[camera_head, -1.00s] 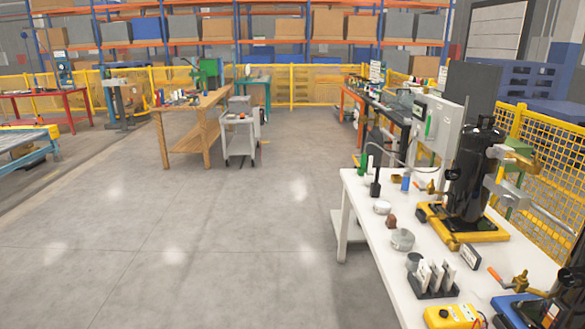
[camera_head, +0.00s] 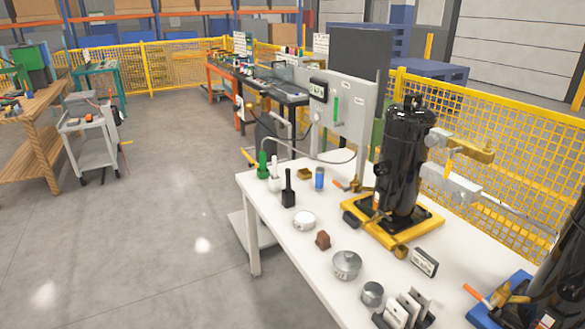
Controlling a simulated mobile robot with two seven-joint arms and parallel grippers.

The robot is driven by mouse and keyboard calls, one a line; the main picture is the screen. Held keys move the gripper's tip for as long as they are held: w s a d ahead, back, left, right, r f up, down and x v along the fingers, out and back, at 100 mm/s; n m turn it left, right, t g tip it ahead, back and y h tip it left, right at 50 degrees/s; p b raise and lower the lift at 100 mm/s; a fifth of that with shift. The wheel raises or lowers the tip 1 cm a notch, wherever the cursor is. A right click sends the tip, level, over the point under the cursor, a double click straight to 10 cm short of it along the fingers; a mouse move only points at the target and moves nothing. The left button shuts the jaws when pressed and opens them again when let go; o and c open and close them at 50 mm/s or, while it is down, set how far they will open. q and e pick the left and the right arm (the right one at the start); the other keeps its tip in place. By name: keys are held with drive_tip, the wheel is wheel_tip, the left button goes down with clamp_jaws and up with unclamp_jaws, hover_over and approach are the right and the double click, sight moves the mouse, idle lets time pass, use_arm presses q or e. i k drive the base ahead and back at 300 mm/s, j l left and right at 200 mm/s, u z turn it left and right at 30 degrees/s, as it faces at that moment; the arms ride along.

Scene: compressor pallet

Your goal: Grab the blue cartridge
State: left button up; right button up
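The blue cartridge (camera_head: 320,178) is a small upright cylinder with a lighter top. It stands near the back edge of the white table (camera_head: 290,244), left of the black compressor (camera_head: 405,165). No gripper of mine can be made out in the head view, so where they are relative to the cartridge is not shown.
A black-handled tool (camera_head: 288,190) and a green bottle (camera_head: 263,165) stand left of the cartridge. A brass fitting (camera_head: 305,174) lies beside it. The compressor sits on a yellow pallet (camera_head: 420,228).

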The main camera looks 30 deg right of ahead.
sight(319, 174)
drive_tip(key=i+z, duration=0.25)
drive_tip(key=i, duration=0.15)
drive_tip(key=i+j+z, duration=0.2)
drive_tip(key=i, duration=0.15)
drive_tip(key=i+j+z, duration=0.25)
drive_tip(key=i, duration=0.15)
drive_tip(key=l, duration=0.1)
